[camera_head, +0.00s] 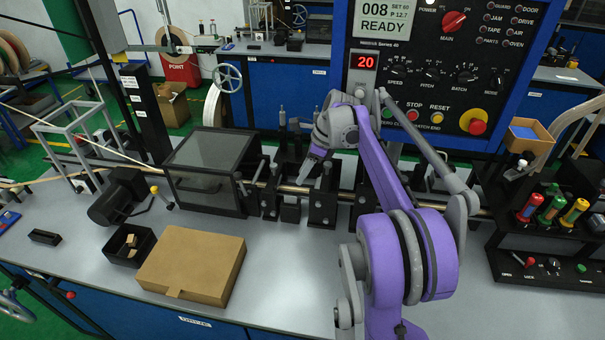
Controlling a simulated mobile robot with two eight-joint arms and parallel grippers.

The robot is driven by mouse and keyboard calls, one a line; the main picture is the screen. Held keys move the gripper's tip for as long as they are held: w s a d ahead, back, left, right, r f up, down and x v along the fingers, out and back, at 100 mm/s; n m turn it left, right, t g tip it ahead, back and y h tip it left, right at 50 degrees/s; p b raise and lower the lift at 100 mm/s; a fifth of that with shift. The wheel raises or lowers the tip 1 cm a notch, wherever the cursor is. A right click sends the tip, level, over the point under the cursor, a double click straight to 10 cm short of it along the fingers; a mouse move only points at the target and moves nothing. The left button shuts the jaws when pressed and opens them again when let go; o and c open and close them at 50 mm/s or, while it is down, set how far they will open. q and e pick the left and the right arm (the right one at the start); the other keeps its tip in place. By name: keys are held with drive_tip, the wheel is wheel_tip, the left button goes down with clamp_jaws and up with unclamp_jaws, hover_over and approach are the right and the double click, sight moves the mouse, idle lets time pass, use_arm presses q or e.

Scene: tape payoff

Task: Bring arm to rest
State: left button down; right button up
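My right arm (400,245) is purple and grey and rises from the bottom right of the picture, bent at a large round joint. Its forearm reaches up and back over the bench machine. My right gripper (305,176) points down and to the left, over the rod and black blocks of the machine. Its fingers look like one grey wedge, so I cannot tell whether they are apart or whether they touch the machine. No held object shows. My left gripper is not in view.
A control panel (440,65) reading "READY" stands behind the arm. A dark clear-lidded box (210,165) sits left of the gripper. A cardboard box (195,263) and small black bin (128,246) lie front left. Coloured-handled tools (552,208) stand at right. The front middle bench (290,275) is clear.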

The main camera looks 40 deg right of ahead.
drive_tip(key=shift+a, duration=0.1)
drive_tip(key=s+a+f+n+h, duration=0.1)
drive_tip(key=s+a+n, duration=0.4)
drive_tip(key=a, duration=0.4)
drive_tip(key=s+a+f+n+h, duration=0.1)
drive_tip(key=s+a+n, duration=0.2)
drive_tip(key=a+n, duration=0.55)
drive_tip(key=s+a+f+n+t, duration=0.1)
drive_tip(key=s+a+f+n, duration=0.3)
drive_tip(key=s+n, duration=0.3)
drive_tip(key=s+a+f+n+t, duration=0.1)
drive_tip(key=s+a+f+n, duration=0.4)
drive_tip(key=s+n, duration=0.2)
drive_tip(key=shift+s+a+n+h, duration=0.15)
drive_tip(key=shift+a+n+h, duration=0.2)
drive_tip(key=shift+h, duration=0.05)
